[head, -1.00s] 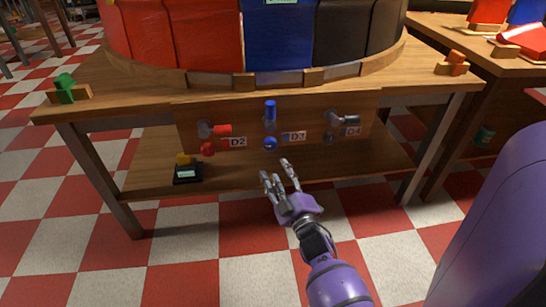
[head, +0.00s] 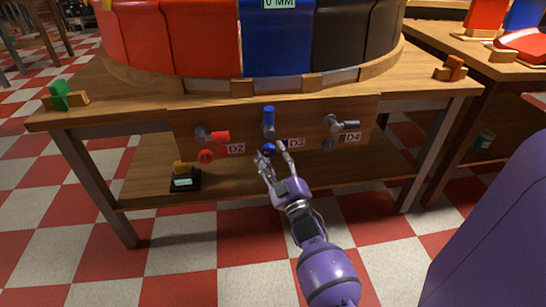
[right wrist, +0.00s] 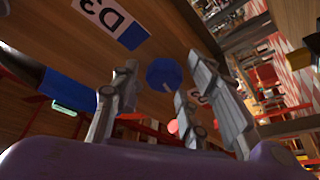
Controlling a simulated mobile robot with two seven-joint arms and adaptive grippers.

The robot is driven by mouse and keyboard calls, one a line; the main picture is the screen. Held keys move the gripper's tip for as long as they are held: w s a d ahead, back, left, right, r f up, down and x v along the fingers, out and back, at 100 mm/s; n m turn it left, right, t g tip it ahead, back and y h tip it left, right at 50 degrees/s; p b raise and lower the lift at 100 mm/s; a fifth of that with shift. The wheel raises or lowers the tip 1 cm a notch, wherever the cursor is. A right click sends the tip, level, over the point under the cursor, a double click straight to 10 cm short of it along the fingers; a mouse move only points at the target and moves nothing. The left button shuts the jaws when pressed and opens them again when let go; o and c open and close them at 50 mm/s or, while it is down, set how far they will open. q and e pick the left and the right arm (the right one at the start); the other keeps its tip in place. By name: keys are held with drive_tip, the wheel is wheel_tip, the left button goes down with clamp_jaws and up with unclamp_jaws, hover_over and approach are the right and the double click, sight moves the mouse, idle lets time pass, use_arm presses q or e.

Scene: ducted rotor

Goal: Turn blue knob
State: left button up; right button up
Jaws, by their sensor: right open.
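The blue knob (head: 268,148) sits on the wooden panel under the table top, below a blue lever handle (head: 268,117) and beside the D3 label (head: 297,143). In the right wrist view, the blue knob (right wrist: 163,75) shows as a faceted blue face between the fingers. My right gripper (head: 272,155) is open, its fingertips pointing at the panel on either side of the knob. I cannot tell whether they touch it. The right gripper (right wrist: 165,82) also shows in the wrist view with its fingers spread. My left gripper is out of view.
A red lever (head: 217,136) and red knob (head: 206,156) are to the left; a grey lever (head: 346,124) and dark knob (head: 329,145) are to the right. A small black device (head: 185,182) stands on the lower shelf (head: 230,178). Table legs flank the panel.

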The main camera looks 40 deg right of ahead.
drive_tip(key=c, duration=1)
drive_tip(key=shift+d+r+n+y+p, duration=0.1)
drive_tip(key=shift+r+n+y+p, duration=0.15)
drive_tip(key=shift+n+y+p, duration=0.4)
drive_tip(key=shift+f+h, duration=0.1)
drive_tip(key=shift+h, duration=0.15)
drive_tip(key=o, duration=1)
drive_tip(key=shift+s, duration=0.1)
drive_tip(key=shift+f, duration=0.1)
